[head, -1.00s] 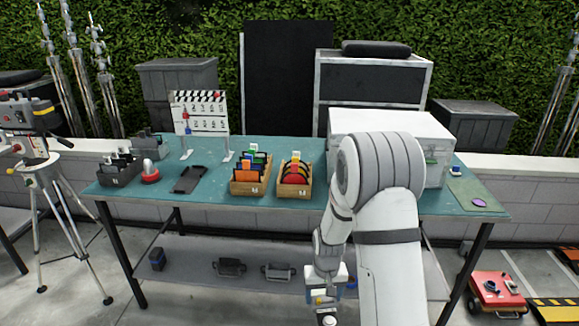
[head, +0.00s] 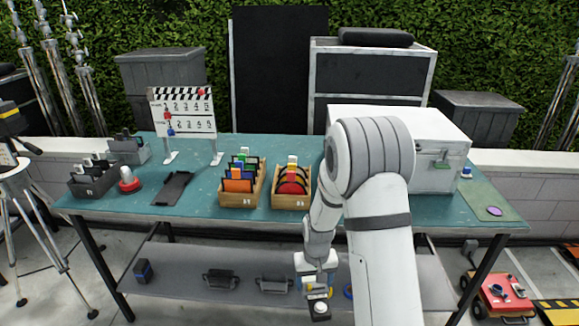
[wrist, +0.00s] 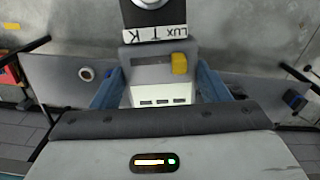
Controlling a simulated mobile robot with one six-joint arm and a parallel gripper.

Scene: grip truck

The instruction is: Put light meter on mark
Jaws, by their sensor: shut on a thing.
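My gripper (head: 317,280) hangs in front of the table, beside the lower shelf, and is shut on the light meter (head: 320,309). In the wrist view the light meter (wrist: 160,50) is a dark and grey body with a white dome, a label reading "LUX T K" and a yellow knob. The blue fingers of my gripper (wrist: 160,88) are on its two sides. A purple round spot (head: 494,211), possibly the mark, lies on a green mat (head: 478,190) at the right end of the teal table (head: 345,212).
A white case (head: 440,165) stands on the table left of the mat. Two wooden boxes (head: 240,200) of coloured cards, a clapperboard (head: 182,112) and a dark flat holder (head: 173,188) stand further left. A red cart (head: 500,296) is on the floor at right.

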